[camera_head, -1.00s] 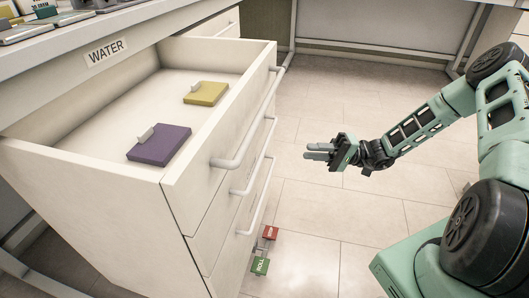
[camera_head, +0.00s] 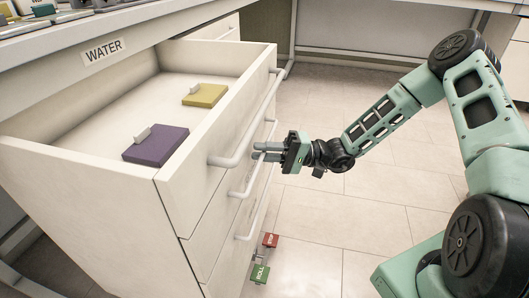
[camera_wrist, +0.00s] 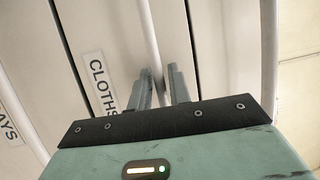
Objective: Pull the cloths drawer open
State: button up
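The drawer labelled CLOTHS (camera_wrist: 122,50) is closed; its label (camera_wrist: 102,85) shows left of the fingers in the wrist view. In the head view, its front seems to be the one below the open top drawer. Its pale bar handle (camera_wrist: 152,40) runs between my two fingers in the wrist view; it also shows in the head view (camera_head: 246,182). My gripper (camera_head: 256,151) is at this handle, fingers apart on either side of it. Whether either finger touches the bar cannot be told.
The open top drawer (camera_head: 218,145) juts out above, holding a purple box (camera_head: 157,147) and a yellow box (camera_head: 204,95). A WATER label (camera_head: 103,51) is on the table edge. Red (camera_head: 270,240) and green (camera_head: 261,273) pedals are on the floor. Floor to the right is clear.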

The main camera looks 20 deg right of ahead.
grip_shut()
jog(key=s+d+p, duration=0.4)
jog(key=s+d, duration=0.5)
jog(key=d, duration=0.4)
jog(key=s+d+p, duration=0.4)
jog(key=s+d, duration=0.5)
jog(key=d, duration=0.3)
jog(key=shift+s+d+p, duration=0.35)
jog(key=shift+s+d, duration=0.05)
grip_release()
jog(key=v, duration=1.7)
jog(key=shift+d+f, duration=0.15)
jog(key=shift+f, duration=0.05)
